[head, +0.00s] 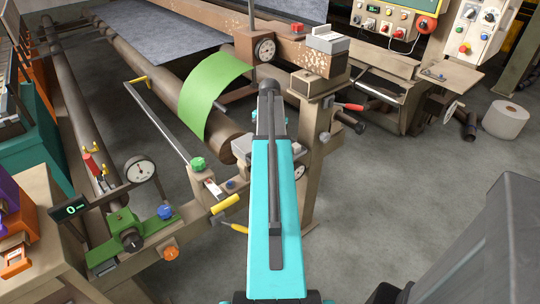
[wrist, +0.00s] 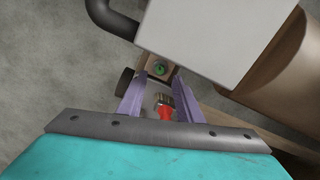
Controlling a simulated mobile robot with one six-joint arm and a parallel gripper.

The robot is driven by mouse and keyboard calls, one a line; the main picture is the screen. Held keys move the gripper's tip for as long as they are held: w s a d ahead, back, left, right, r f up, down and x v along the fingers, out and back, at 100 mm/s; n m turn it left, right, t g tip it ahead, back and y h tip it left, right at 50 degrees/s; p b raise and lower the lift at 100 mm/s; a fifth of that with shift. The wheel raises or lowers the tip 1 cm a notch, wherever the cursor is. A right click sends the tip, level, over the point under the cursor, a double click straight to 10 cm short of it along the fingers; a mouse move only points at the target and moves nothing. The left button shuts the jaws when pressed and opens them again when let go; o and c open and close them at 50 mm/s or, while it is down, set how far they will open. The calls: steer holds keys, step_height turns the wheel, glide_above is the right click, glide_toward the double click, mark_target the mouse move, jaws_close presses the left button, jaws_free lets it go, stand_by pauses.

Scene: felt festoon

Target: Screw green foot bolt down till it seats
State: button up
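In the wrist view a small green bolt head (wrist: 160,69) sits in a tan block, just beyond my fingertips. My gripper (wrist: 160,80) has two purple fingers spread apart, one on each side of the line to the bolt. I see nothing clamped between them; the gripper looks open. The bolt's seat and thread are hidden. In the head view my arm covers the area where my gripper is, and the bolt cannot be made out there. A green knob (head: 197,163) shows left of my arm; I cannot tell if it is related.
A red piece with a metal collar (wrist: 164,107) shows between the fingers, with gaps on both sides. A pale box (wrist: 215,35) and a dark curved handle (wrist: 108,20) are close by. A brown roller (wrist: 288,75) lies right. Grey floor (head: 420,200) is open to the right.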

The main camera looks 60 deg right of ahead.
steer(key=shift+f, duration=2.65)
jaws_close()
